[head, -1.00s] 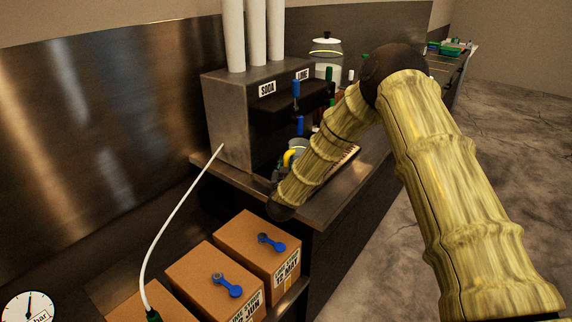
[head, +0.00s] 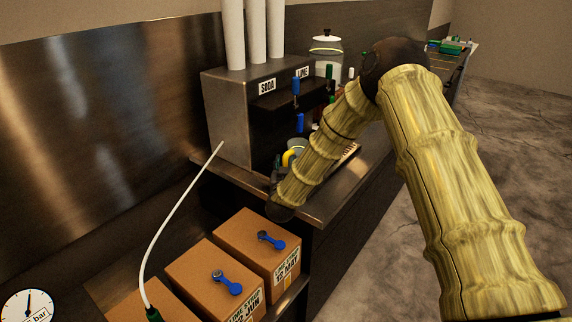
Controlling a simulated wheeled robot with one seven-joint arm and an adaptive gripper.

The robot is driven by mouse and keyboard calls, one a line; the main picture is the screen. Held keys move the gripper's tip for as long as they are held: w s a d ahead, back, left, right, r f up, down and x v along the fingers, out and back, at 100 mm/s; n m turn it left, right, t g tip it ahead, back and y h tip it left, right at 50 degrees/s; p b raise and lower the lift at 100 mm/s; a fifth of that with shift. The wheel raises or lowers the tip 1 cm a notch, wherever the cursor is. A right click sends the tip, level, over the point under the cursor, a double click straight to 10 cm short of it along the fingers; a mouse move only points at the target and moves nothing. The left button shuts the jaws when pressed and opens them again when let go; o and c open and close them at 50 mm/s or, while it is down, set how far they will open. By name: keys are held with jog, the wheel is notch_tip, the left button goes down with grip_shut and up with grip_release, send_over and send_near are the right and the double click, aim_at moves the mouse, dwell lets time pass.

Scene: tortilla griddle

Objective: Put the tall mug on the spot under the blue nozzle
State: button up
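The drink dispenser (head: 228,115) stands on the counter, with blue parts at its front. The upper blue part (head: 295,86) looks like a lever and the lower one (head: 300,122) like the blue nozzle. A grey mug (head: 297,144) with a yellow handle (head: 288,157) stands below, in front of the dispenser. My forearm hides part of it, and the spot under the nozzle is not clear to see. My gripper (head: 276,172) is dark and small, beside the mug's handle side. Its fingers are mostly hidden, so I cannot tell whether they touch the mug.
Green and red parts show right of the blue ones, partly behind my arm. A lidded glass jar (head: 326,62) stands behind. Cardboard boxes (head: 258,240) with blue tools sit below the counter's front edge (head: 325,205). A white hose (head: 180,205) rises at left.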

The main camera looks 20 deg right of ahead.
jog(key=b+v, duration=0.2)
jog(key=v, duration=0.8)
jog(key=shift+s, duration=0.3)
